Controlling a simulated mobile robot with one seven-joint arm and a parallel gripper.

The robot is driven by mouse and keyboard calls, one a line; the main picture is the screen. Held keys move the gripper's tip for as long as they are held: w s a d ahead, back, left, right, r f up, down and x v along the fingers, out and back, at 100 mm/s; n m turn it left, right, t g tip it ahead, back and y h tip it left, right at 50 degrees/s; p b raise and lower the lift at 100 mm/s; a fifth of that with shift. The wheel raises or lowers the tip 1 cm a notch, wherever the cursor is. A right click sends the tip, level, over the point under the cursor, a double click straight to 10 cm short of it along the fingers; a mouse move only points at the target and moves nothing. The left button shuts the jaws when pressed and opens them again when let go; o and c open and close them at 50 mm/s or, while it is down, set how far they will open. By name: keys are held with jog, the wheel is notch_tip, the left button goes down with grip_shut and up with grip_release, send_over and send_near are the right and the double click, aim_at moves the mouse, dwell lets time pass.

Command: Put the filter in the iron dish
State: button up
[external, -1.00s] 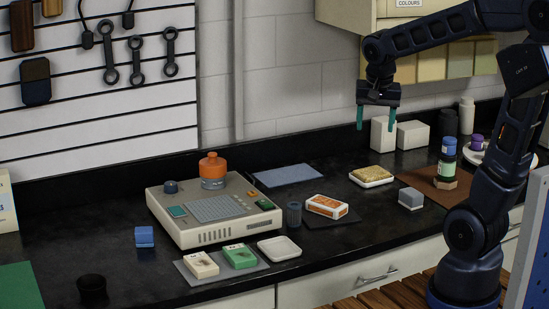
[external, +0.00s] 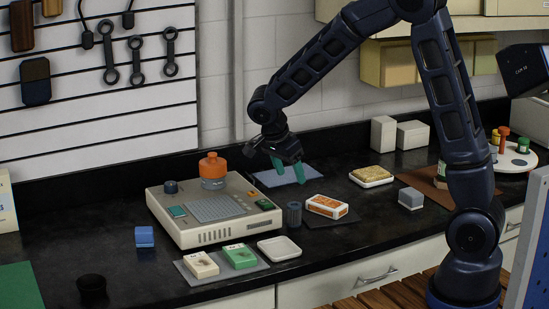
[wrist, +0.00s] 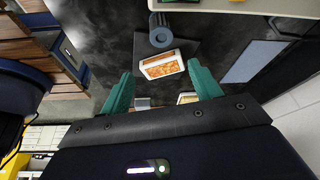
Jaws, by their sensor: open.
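A dark grey ribbed cylinder (external: 293,214), which looks like the filter, stands upright on the black counter between the beige machine and an orange-and-white box. In the wrist view the cylinder (wrist: 161,36) is near the top centre, with a round hollow in its top. My gripper (external: 289,175) is open and empty, above the counter near the blue-grey mat and behind the cylinder in the picture. Its green fingers (wrist: 160,72) are spread apart in the wrist view. A small black round dish (external: 92,288), probably the iron dish, sits at the front left. Its inside is too dark to read.
The beige machine (external: 215,214) with an orange knob stands between cylinder and black dish. The orange-and-white box (external: 327,206) is close right of the cylinder. A white dish (external: 279,248), a green box (external: 240,256) and a blue block (external: 144,237) are nearby. Counter around the black dish is clear.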

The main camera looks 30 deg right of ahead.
aim_at(293, 205)
jog(key=shift+m, duration=0.3)
jog(key=f, duration=0.6)
jog(key=shift+w+d+f, duration=0.25)
jog(key=shift+w+d, duration=0.1)
jog(key=shift+w, duration=0.05)
jog(key=shift+a+x, duration=0.2)
jog(key=shift+x, duration=2.5)
jog(key=c, duration=1.1)
jog(key=shift+c, duration=0.2)
